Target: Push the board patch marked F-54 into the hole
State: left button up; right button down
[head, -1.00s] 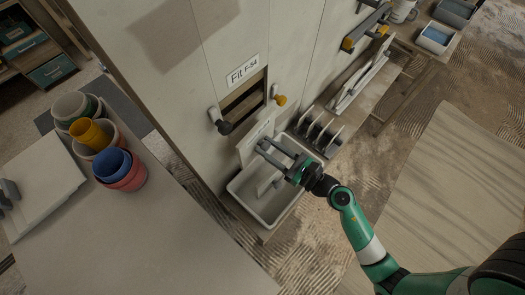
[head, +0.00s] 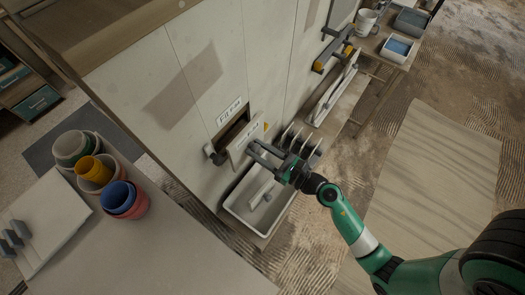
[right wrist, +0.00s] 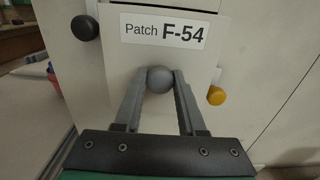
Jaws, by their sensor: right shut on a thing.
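The white board patch (head: 243,148) is held up against the wall, covering much of the dark hole (head: 231,131). The hole's upper left part still shows beside it, under the "Fit F-54" label (head: 229,112). In the right wrist view the patch (right wrist: 122,62) reads "Patch F-54" and looks nearly level. My right gripper (head: 258,151) is shut on the patch's round grey knob (right wrist: 160,79), one finger on each side. Whether the patch touches the wall, I cannot tell. My left gripper is out of view.
A dark knob (right wrist: 85,27) and a yellow knob (right wrist: 216,96) flank the hole. Below are a white tub (head: 240,211) and a rack of upright plates (head: 301,139). Stacked pots (head: 125,200) stand on the left table. Open floor lies right.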

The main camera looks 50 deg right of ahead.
aim_at(249, 145)
jog(key=shift+w, duration=2.75)
jog(key=shift+w, duration=0.1)
jog(key=shift+c, duration=2.1)
grip_release()
jog(key=shift+o, duration=0.2)
jog(key=shift+a+f, duration=0.1)
jog(key=shift+o, duration=1)
jog(key=shift+s, duration=3.05)
